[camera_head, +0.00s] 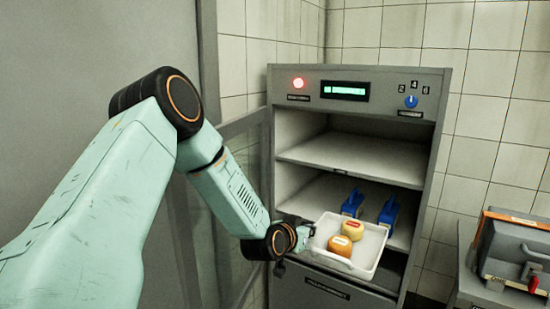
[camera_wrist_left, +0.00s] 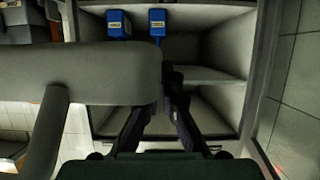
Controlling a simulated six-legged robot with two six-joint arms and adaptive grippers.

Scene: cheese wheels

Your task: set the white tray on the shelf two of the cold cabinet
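The cold cabinet (camera_head: 436,140) is open, with an empty upper shelf (camera_head: 355,158). My right gripper is not in view.
Two blue objects, one left (camera_head: 352,202) and one right (camera_head: 388,214), stand on the lower shelf behind the tray. A glass door (camera_head: 232,200) stands open at the left. A grey and orange machine (camera_head: 515,250) is at the right.

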